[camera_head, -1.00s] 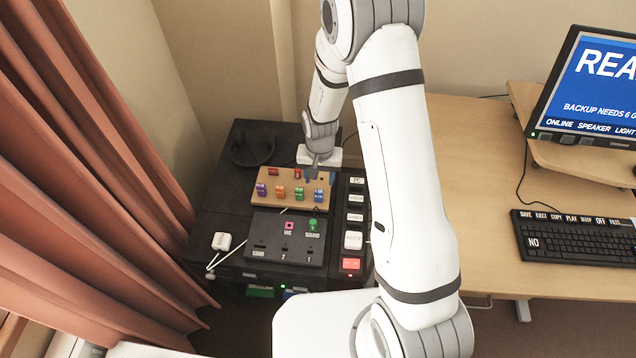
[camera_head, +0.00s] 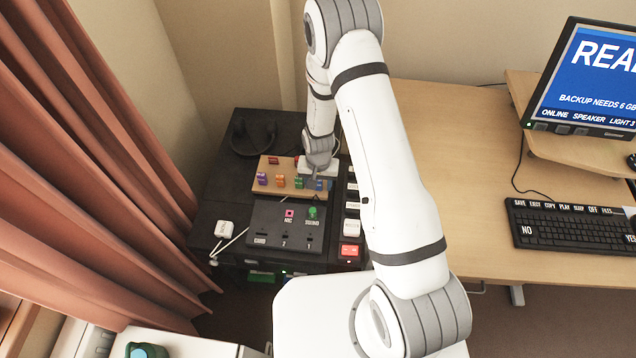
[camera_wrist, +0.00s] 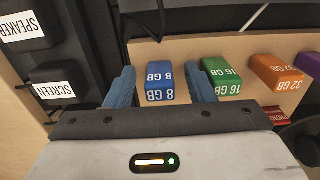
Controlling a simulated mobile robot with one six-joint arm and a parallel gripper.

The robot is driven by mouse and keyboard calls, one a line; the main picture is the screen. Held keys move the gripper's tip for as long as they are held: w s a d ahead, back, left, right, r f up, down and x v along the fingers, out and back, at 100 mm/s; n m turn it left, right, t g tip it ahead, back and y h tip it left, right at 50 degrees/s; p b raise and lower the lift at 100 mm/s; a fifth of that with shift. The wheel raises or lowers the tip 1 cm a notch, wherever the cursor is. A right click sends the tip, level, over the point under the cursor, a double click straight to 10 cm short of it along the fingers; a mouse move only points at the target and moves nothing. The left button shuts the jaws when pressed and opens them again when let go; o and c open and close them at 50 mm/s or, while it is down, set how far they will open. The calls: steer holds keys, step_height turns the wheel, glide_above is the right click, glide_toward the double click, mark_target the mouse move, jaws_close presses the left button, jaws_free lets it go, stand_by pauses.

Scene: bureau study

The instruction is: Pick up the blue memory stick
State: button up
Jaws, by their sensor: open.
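The blue memory stick (camera_wrist: 159,84), labelled 8 GB, stands in a light wooden holder (camera_wrist: 195,45) in the wrist view. My gripper (camera_wrist: 162,88) is open, with one blue finger on each side of the blue stick. I cannot tell whether either finger touches it. In the head view, my gripper (camera_head: 318,173) is over the right end of the holder, and the blue stick (camera_head: 319,184) shows just below it. A green 16 GB stick (camera_wrist: 221,77) is close beside the right finger in the wrist view.
An orange 32 GB stick (camera_wrist: 277,73) and a purple one (camera_wrist: 309,64) stand farther along the holder. A black panel with SPEAKER and SCREEN keys (camera_wrist: 55,82) lies to the left. In the head view, a black socket box (camera_head: 262,226) is in front and a headset (camera_head: 253,137) behind.

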steer(key=c, duration=1)
steer(key=shift+r, duration=0.1)
